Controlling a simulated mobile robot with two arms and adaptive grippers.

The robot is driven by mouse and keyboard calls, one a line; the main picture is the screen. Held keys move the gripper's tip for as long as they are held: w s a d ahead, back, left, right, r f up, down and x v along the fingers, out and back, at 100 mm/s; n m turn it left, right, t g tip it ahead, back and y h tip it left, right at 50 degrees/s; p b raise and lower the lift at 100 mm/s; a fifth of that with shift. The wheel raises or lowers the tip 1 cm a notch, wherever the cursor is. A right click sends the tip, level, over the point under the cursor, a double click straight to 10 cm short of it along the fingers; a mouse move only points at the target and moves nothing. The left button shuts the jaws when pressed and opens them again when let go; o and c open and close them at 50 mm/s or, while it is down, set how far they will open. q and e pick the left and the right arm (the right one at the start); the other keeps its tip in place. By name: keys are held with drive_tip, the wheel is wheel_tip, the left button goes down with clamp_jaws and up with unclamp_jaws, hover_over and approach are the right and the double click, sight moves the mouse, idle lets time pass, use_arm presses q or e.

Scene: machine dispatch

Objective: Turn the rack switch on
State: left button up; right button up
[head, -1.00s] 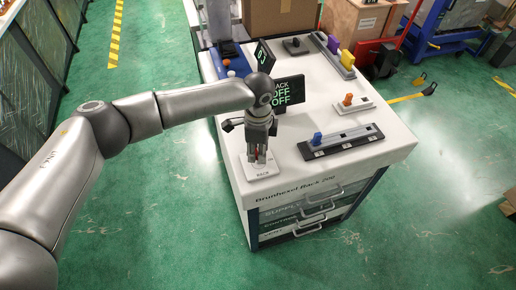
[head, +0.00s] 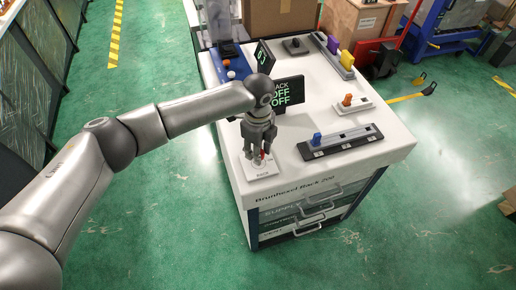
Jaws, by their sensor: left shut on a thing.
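The rack switch is a white base plate (head: 257,172) marked "RACK" with a small red lever (head: 263,154), at the front left corner of the white cabinet top. My left gripper (head: 257,158) points down over the plate, its fingers shut around the lever and hiding most of it. The black display (head: 289,92) behind it reads "RACK OFF OFF" in green. My right gripper is not in view.
The cabinet (head: 386,153) also bears a slider strip with a blue knob (head: 317,139), an orange-knobbed switch (head: 347,100), a yellow lever (head: 347,58) and a second display (head: 264,56). Green floor (head: 150,220) lies open around it.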

use_arm(q)
drive_tip(key=m, duration=0.6)
drive_tip(key=shift+d, duration=0.1)
drive_tip(key=m, duration=0.6)
drive_tip(key=shift+w+r+b, duration=0.1)
drive_tip(key=shift+b, duration=0.25)
drive_tip(key=shift+m, duration=0.3)
drive_tip(key=o, duration=1)
wheel_tip(320, 180, up, 12)
